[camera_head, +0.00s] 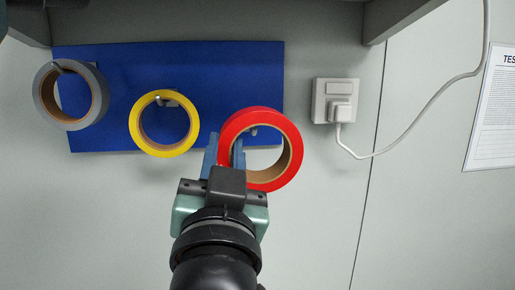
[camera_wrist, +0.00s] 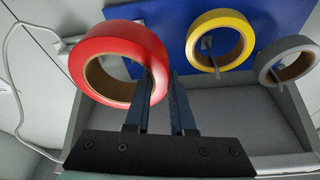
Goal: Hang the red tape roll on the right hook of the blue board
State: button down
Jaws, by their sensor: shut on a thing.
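The red tape roll (camera_head: 288,130) is in front of the lower right part of the blue board (camera_head: 230,70), its open hole facing the head camera. My gripper (camera_head: 224,150) is shut on the left wall of its ring, one finger inside the hole and one outside. The wrist view also shows the red roll (camera_wrist: 92,50) between my fingers (camera_wrist: 160,85). A small metal tip of the right hook (camera_head: 253,131) shows within the hole, near its upper edge. I cannot tell how far the hook reaches into the roll or whether they touch.
A yellow tape roll (camera_head: 137,126) hangs on the middle hook (camera_head: 167,101), close left of the red one. A grey tape roll (camera_head: 42,100) hangs at the far left. A wall socket (camera_head: 321,102) with a plug and white cable is to the right. A shelf edge (camera_head: 400,15) is above.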

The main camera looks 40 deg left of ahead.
jog(key=shift+w+a+f+b, duration=0.3)
jog(key=shift+w+a+f, duration=0.1)
jog(key=shift+w+a, duration=0.5)
jog(key=shift+w+a+f+b, duration=0.35)
jog(key=shift+w+a, duration=0.4)
jog(key=shift+a, duration=0.2)
jog(key=shift+w+a+f+b, duration=0.25)
jog(key=shift+w+a+f, duration=0.15)
jog(key=shift+w+a, duration=0.5)
jog(key=shift+s+a, duration=0.1)
jog(key=c, duration=0.7)
grip_release()
jog(key=shift+f, duration=0.15)
